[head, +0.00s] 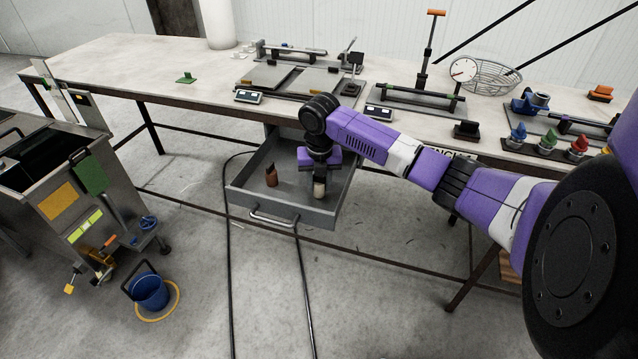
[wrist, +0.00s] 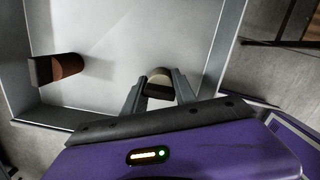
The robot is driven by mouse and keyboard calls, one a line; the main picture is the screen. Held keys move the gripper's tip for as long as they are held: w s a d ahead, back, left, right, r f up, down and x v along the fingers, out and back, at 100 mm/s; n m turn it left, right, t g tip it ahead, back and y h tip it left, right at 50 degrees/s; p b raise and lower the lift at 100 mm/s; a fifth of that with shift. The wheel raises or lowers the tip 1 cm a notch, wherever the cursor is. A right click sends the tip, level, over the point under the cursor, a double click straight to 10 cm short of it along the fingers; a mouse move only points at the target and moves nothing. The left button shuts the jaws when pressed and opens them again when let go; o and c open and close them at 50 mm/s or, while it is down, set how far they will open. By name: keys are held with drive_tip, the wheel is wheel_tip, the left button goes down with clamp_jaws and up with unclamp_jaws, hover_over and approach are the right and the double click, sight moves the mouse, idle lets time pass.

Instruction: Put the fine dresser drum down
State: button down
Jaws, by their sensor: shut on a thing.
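My gripper (head: 319,180) reaches down into the open drawer (head: 241,201) under the bench. It is shut on a small pale beige drum (head: 319,191), which I take to be the fine dresser drum. In the wrist view, my gripper (wrist: 158,84) has a finger on each side of the drum (wrist: 159,73), whose beige top edge and dark part show between them. The drum is low inside the drawer, near the front right. I cannot tell whether it touches the drawer floor.
A reddish-brown drum-like piece (head: 271,176) with a dark part stands in the drawer to the left; it also shows in the wrist view (wrist: 68,66). Bare drawer floor lies between the two. The drawer walls and front handle (head: 272,218) surround my gripper. The bench (head: 140,70) is above.

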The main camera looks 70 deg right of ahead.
drive_tip(key=shift+f, duration=0.15)
drive_tip(key=c, duration=1)
unclamp_jaws()
